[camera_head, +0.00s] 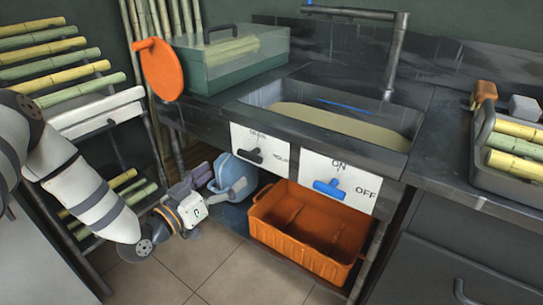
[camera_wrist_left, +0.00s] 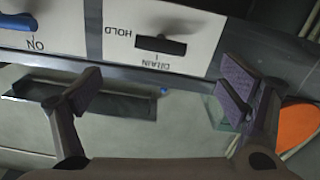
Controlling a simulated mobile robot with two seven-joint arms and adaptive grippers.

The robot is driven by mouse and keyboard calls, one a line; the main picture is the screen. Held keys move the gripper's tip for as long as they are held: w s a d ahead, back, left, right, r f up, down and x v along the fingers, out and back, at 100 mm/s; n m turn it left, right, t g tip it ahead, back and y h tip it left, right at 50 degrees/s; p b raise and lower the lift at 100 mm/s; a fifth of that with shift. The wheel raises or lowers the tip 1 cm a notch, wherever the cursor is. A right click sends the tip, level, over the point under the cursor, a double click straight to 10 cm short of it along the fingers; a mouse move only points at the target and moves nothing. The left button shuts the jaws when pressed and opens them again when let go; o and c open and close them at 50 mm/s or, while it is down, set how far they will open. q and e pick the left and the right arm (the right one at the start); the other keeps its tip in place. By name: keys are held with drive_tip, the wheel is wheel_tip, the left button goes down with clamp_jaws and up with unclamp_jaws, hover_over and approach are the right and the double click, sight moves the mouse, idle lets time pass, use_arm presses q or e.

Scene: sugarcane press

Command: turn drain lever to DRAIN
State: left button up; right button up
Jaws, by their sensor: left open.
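The black drain lever (camera_head: 249,156) is on a white panel (camera_head: 271,139) below the sink. Its bar lies roughly level, with the DRAIN mark above it and HOLD to its right. In the left wrist view the lever (camera_wrist_left: 160,45) and its panel show upside down, beyond the fingertips. My left gripper (camera_head: 201,175) is low and left of the panel in the head view, apart from the lever. Its purple-padded fingers (camera_wrist_left: 162,92) are spread wide with nothing between them. My right gripper is not in view.
A blue lever (camera_head: 329,188) on an ON/OFF panel sits to the right. A blue round container (camera_head: 234,177) stands close beside my left gripper. An orange crate (camera_head: 254,217) is under the sink (camera_head: 400,145). A bamboo rack (camera_head: 85,125) stands left; floor is free in front.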

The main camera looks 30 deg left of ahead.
sight(248, 159)
use_arm(q)
drive_tip(key=w, duration=0.3)
drive_tip(key=w+b, duration=0.1)
drive_tip(key=w, duration=0.3)
drive_tip(key=w+d, duration=0.1)
drive_tip(key=w, duration=0.2)
drive_tip(key=shift+w+b, duration=0.2)
drive_tip(key=shift+b, duration=0.15)
drive_tip(key=c, duration=1)
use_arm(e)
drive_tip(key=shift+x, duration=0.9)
